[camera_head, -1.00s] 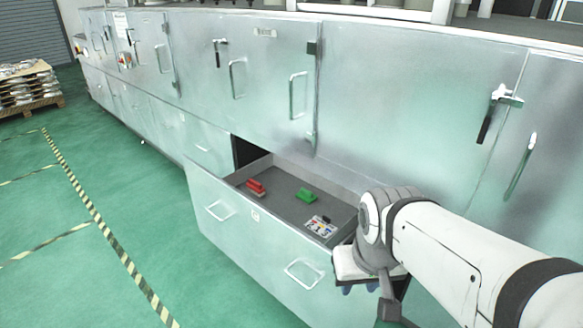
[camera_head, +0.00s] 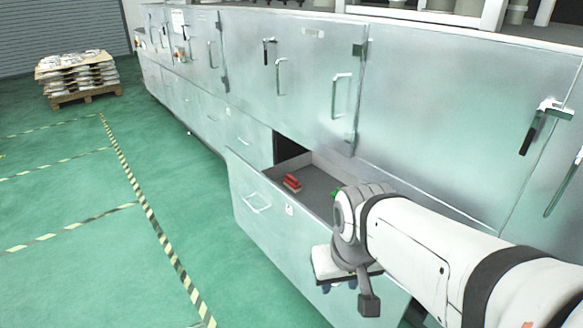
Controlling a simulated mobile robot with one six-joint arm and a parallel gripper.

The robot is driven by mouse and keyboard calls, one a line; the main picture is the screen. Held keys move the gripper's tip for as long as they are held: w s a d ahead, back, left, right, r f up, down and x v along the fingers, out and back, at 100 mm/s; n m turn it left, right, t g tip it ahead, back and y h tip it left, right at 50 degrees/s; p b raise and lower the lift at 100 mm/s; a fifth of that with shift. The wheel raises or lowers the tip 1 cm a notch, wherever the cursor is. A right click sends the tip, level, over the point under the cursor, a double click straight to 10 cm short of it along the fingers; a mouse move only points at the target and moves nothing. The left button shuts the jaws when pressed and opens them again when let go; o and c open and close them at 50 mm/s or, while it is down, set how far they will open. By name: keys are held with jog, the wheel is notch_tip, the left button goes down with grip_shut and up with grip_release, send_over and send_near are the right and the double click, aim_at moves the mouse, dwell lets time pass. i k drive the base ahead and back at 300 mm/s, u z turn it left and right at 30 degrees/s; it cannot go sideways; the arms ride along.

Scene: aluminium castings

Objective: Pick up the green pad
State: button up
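The green pad (camera_head: 335,193) lies in the open drawer (camera_head: 318,182). Only a small green sliver shows at the left edge of my wrist; the rest is hidden behind my arm. A red pad (camera_head: 292,183) lies in the same drawer, to the left of the green one. My gripper (camera_head: 340,287) points downward below my wrist, in front of the drawer's front panel in the picture. Only its dark bluish finger ends show, so I cannot tell its opening or whether it holds anything.
The drawer front (camera_head: 262,215) has a pull handle and sticks out from a long row of metal cabinets (camera_head: 440,110) with handles and latches. Green floor with striped tape (camera_head: 150,220) is clear at the left. A pallet (camera_head: 85,96) with stacked castings stands far left.

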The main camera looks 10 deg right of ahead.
aim_at(333, 194)
jog(key=u, duration=2.1)
jog(key=i, duration=1.85)
jog(key=z, duration=3.35)
jog(key=i, duration=1)
